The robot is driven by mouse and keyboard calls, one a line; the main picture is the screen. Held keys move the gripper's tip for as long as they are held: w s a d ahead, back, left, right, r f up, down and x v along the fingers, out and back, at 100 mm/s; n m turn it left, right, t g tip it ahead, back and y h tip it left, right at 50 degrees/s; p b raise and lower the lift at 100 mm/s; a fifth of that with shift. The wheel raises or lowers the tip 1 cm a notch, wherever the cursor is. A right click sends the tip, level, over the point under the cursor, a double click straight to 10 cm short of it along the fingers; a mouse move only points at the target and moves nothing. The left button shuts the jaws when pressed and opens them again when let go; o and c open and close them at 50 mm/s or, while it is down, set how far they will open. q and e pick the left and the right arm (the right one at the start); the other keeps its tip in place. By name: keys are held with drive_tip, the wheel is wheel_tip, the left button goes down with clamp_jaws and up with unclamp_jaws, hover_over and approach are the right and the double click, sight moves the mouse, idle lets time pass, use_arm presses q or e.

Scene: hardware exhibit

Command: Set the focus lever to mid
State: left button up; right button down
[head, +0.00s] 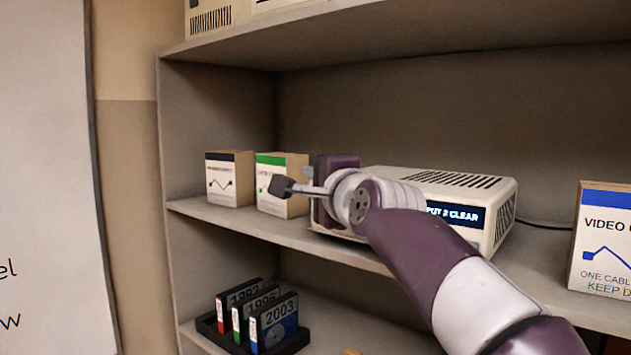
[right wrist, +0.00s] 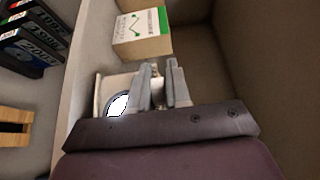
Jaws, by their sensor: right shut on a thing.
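The projector (head: 455,181) is a cream box with a vented top on the middle shelf. Its lit display reads "PUT 2 CLEAR", partly covered by my right arm. In the right wrist view its bright round lens (right wrist: 118,104) shows just left of the fingers. My right gripper (right wrist: 162,70) is at the projector's left front part, its two grey fingers close together and shut on a small part between them. The focus lever itself is hidden by the fingers, so its position cannot be told. My left gripper is not in view.
A green-topped box (head: 282,184) and a black-topped box (head: 229,179) stand left of the projector. A blue-topped video cable box (head: 602,240) stands at right. Below, a black rack (head: 208,327) holds several year-labelled cases. The upper shelf (head: 400,38) overhangs.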

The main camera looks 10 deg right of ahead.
drive_tip(key=shift+w+f, duration=0.15)
drive_tip(key=shift+f, duration=0.25)
drive_tip(key=c, duration=1.4)
unclamp_jaws()
drive_tip(key=shift+o, duration=1.3)
drive_tip(key=shift+a+r, duration=0.1)
drive_tip(key=shift+s+a+r, duration=0.1)
drive_tip(key=shift+s+r, duration=0.1)
drive_tip(key=shift+s, duration=0.1)
drive_tip(key=s+d+b, duration=0.1)
drive_tip(key=s+b, duration=0.4)
drive_tip(key=s, duration=0.7)
drive_tip(key=shift+s+d+b, duration=0.25)
drive_tip(key=shift+d+b, duration=0.1)
drive_tip(key=shift+d, duration=0.05)
